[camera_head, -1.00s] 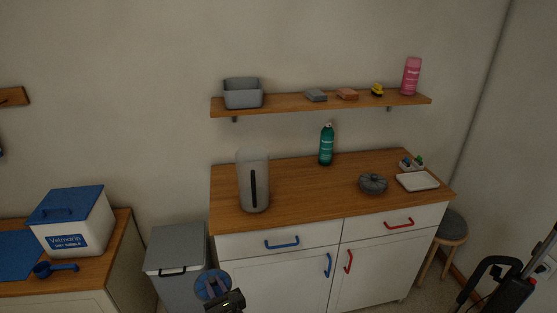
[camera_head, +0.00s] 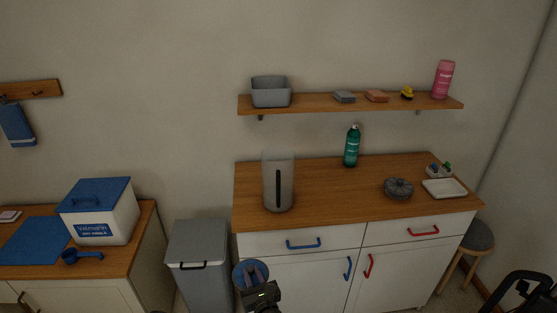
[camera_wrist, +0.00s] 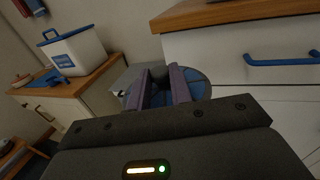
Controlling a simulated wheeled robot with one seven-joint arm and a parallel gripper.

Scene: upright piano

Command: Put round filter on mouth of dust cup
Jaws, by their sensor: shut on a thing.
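My gripper (camera_head: 252,280) is low in front of the cabinet, left of its doors and below the counter top. It is shut on the round filter (camera_head: 239,269), a blue disc with a grey middle part. In the wrist view the round filter (camera_wrist: 199,84) shows behind and beside the fingers of my gripper (camera_wrist: 163,84), which cover part of it. The dust cup (camera_head: 278,187), a tall translucent grey cylinder with a dark vertical strip, stands upright at the counter's left front. The filter is apart from it, lower and slightly left.
The wooden counter (camera_head: 330,190) also bears a green bottle (camera_head: 351,147), a dark grey lidded round object (camera_head: 398,188) and a white tray (camera_head: 445,188). A shelf (camera_head: 340,105) hangs above. A grey bin (camera_head: 200,255) stands left of the cabinet. Counter space right of the cup is clear.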

